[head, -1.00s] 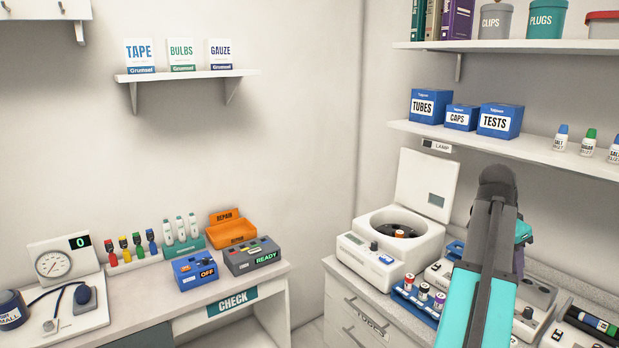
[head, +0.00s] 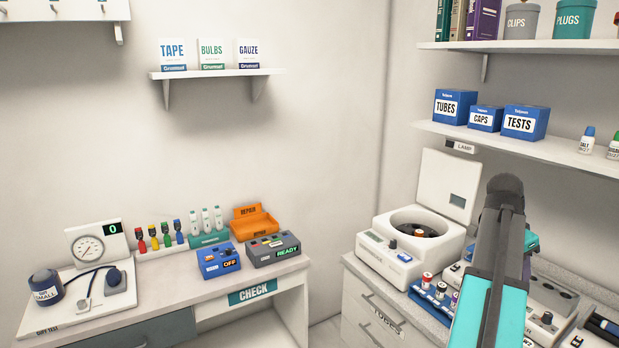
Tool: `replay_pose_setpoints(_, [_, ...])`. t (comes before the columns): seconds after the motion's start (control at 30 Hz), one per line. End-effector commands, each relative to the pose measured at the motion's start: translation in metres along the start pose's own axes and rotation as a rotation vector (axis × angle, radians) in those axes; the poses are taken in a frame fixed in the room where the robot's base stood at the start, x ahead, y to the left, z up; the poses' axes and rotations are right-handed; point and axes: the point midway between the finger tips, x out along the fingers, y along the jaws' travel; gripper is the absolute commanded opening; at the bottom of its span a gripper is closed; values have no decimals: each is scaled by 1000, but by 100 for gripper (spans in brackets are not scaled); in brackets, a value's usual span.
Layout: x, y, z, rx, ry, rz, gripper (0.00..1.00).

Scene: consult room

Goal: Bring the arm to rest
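My arm (head: 496,255), grey and teal, rises from the bottom right of the head view and reaches over the right-hand counter. Its dark upper joint (head: 505,192) is at the top of the visible part. A teal and purple part of the arm shows behind it, near the counter. The fingers of my gripper are hidden behind the arm, so I cannot see whether they hold anything.
A white centrifuge (head: 411,240) with its lid up stands left of my arm. A blue rack (head: 432,300) of capped tubes is in front of it. Blue boxes (head: 524,122) stand on the shelf above. The left desk (head: 180,290) holds a gauge, bottles and control boxes.

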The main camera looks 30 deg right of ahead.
Motion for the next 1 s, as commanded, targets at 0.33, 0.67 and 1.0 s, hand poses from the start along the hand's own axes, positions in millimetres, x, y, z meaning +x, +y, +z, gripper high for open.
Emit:
replay_pose_setpoints(0.33, [48,-59,88,-154,-63,32,45])
replay_pose_setpoints(0.67, [109,-100,210,-341,-140,88,45])
replay_pose_setpoints(1.0, [167,-112,336,-535,-205,140,45])
